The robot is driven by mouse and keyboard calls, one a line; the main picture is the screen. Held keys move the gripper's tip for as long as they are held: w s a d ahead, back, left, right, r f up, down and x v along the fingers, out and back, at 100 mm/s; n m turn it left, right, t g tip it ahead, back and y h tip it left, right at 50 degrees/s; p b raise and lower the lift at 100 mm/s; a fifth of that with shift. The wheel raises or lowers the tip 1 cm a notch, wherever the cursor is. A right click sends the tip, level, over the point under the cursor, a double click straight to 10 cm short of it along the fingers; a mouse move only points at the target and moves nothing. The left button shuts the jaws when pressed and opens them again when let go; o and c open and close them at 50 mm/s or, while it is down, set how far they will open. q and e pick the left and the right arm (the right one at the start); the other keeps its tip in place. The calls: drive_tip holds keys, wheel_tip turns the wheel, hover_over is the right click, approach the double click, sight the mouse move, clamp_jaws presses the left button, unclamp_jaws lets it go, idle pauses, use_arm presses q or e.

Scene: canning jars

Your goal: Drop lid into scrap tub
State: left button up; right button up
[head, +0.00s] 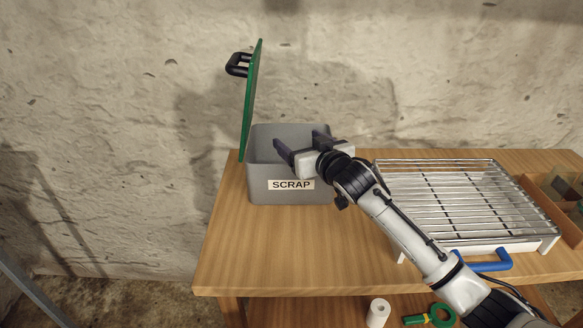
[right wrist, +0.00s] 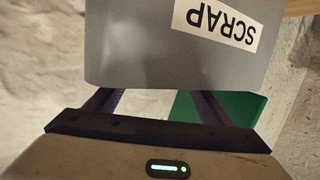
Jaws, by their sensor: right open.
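The grey scrap tub (head: 256,186) stands on the wooden bench, with its SCRAP label facing me. Its green cover (head: 251,105) with a black handle stands upright, hinged open at the left side. My right gripper (head: 297,138) is open over the tub's mouth, its fingers reaching across toward the back. In the right wrist view the tub's front wall (right wrist: 130,45) shows with the label upside down. It hides the finger ends, and nothing shows held between the visible finger parts. No loose jar lid shows; the tub's inside is mostly hidden. My left gripper is not in view.
A wire rack (head: 450,200) on a white frame with a blue handle stands right of the tub, under my right arm. A wooden divided box (head: 545,191) is at the far right. A white roll (head: 378,312) and a green ring-shaped item (head: 442,316) lie below. The bench's front left is clear.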

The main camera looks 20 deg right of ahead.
drive_tip(key=shift+s, duration=0.15)
drive_tip(key=v, duration=1)
drive_tip(key=shift+d, duration=0.1)
